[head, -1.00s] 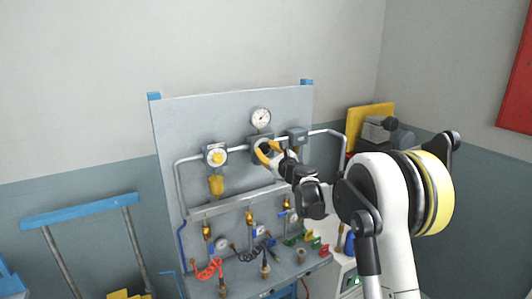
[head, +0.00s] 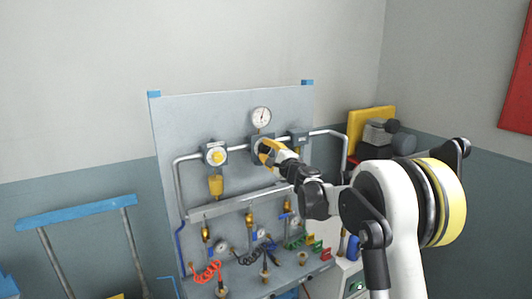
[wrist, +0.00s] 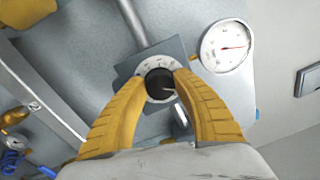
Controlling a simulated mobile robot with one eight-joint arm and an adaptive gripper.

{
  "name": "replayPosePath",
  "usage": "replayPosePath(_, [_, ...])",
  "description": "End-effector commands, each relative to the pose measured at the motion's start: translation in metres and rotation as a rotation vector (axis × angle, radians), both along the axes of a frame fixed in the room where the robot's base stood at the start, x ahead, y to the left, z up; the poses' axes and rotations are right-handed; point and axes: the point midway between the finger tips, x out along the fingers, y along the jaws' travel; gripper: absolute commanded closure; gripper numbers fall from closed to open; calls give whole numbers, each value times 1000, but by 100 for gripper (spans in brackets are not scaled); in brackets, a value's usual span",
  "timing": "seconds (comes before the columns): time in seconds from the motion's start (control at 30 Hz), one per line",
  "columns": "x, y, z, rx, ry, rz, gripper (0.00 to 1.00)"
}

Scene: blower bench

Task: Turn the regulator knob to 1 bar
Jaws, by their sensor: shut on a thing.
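The regulator knob (wrist: 161,84) is black with a pale pointer line and sits inside a white dial ring on a dark square body. In the wrist view my gripper (wrist: 161,86) has a yellow finger on each side of the knob, shut on it. In the head view my gripper (head: 267,149) covers the knob at the middle of the panel. The round pressure gauge (wrist: 226,46) beside the regulator has a white face and a red needle. It also shows above the regulator in the head view (head: 261,117); its numbers are too small to read.
A second round fitting with a yellow centre (head: 216,155) is left on the grey panel (head: 200,112). Grey pipes run across it. Valves and coiled hoses (head: 207,271) fill the lower bench. A blue-railed frame (head: 76,211) stands at the left.

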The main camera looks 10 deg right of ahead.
Motion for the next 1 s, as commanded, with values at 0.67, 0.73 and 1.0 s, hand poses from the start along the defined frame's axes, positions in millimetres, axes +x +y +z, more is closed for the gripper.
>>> replayPosePath(0.67, [0, -1, -3, -611, -198, 0, 96])
replayPosePath(0.73, [1, -1, -3, -674, -220, 0, 96])
replayPosePath(1.0, [1, -2, -3, -917, -298, -1, 96])
